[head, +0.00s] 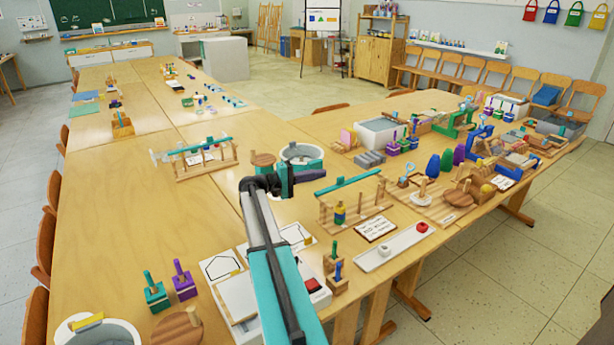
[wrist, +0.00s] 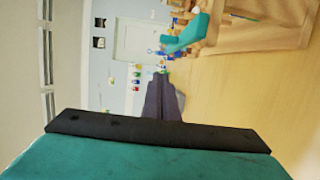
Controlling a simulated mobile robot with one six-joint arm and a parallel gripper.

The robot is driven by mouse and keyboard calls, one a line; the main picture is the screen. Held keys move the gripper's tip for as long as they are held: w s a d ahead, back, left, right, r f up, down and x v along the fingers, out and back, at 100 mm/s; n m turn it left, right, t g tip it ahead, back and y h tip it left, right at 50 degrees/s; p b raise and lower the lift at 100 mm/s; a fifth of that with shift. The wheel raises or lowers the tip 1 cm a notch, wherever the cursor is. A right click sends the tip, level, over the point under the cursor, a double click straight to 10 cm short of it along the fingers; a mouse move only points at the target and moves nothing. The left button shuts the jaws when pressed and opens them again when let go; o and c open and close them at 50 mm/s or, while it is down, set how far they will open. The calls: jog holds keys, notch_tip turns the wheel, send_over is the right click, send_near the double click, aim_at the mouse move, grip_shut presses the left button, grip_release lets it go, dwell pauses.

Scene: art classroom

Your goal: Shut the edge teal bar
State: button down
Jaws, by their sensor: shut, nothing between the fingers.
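The rack has upright posts and a post with stacked coloured rings. In the sideways wrist view, a teal bar (wrist: 187,35) shows on a wooden rack, beyond the dark tip of my gripper (wrist: 162,78). My gripper is shut and empty, and appears apart from the bar.
Another rack with a teal bar (head: 207,146) stands further left. A grey bucket (head: 301,152) stands behind my arm. A white tray (head: 396,247) and a sign (head: 375,229) lie in front of the near rack.

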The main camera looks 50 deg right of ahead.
jog(key=s+p, duration=0.1)
jog(key=s, duration=0.3)
jog(key=shift+s+d, duration=0.1)
jog(key=shift+s, duration=0.3)
dwell(0.4)
jog(key=s+a+b, duration=0.2)
jog(key=s, duration=0.4)
jog(key=shift+s, duration=0.35)
jog(key=shift+a+f, duration=0.1)
dwell(0.3)
